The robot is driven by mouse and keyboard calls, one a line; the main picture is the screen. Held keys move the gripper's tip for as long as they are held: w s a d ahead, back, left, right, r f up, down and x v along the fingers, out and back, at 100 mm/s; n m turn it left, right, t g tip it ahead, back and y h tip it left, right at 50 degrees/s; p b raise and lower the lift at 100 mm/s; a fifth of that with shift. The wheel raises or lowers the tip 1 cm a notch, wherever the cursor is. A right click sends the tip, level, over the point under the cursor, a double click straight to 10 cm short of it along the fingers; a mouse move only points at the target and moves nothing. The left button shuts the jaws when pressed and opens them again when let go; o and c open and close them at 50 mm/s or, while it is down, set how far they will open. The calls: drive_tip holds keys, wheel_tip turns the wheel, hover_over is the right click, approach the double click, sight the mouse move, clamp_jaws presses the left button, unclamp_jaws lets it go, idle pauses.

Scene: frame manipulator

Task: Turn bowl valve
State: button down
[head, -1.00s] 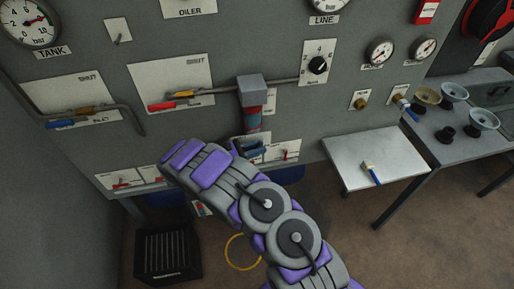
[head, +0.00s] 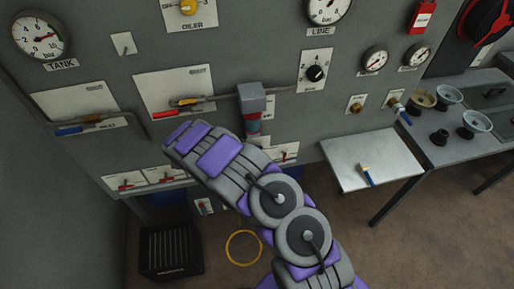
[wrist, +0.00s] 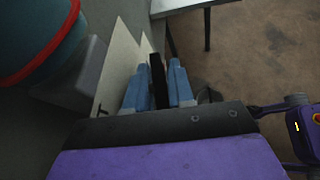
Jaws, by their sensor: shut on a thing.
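In the wrist view, my gripper (wrist: 158,80) has its two blue fingers closed on a narrow black piece (wrist: 157,72) that sticks out a little past their tips. I cannot tell for certain whether this is the bowl valve's handle. The teal bowl with a red ring (wrist: 45,48) is close by at the upper left, apart from the fingers. In the head view, the bowl's red part (head: 252,124) hangs under a grey block (head: 251,97) on the panel. My arm hides my gripper and the area below the bowl there.
The grey panel carries red-, blue- and yellow-handled valves (head: 185,102), gauges (head: 40,38) and small switch plates near my arm. A side shelf (head: 350,155) holding a brush (head: 368,175) stands right. A black crate (head: 170,252) and yellow ring (head: 243,248) are on the floor.

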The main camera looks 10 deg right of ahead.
drive_tip(key=shift+w+a+r+y+p, duration=0.1)
drive_tip(key=shift+w+r+y+p, duration=0.1)
drive_tip(key=shift+y+p, duration=0.25)
drive_tip(key=shift+f+y, duration=0.1)
drive_tip(key=shift+y, duration=0.15)
drive_tip(key=c, duration=1.4)
unclamp_jaws()
drive_tip(key=shift+o, duration=0.2)
drive_tip(key=shift+s+a, duration=0.1)
drive_tip(key=shift+a, duration=0.1)
drive_tip(key=p+v, duration=0.2)
drive_tip(key=v, duration=1.5)
drive_tip(key=shift+a, duration=0.25)
drive_tip(key=shift+f, duration=0.1)
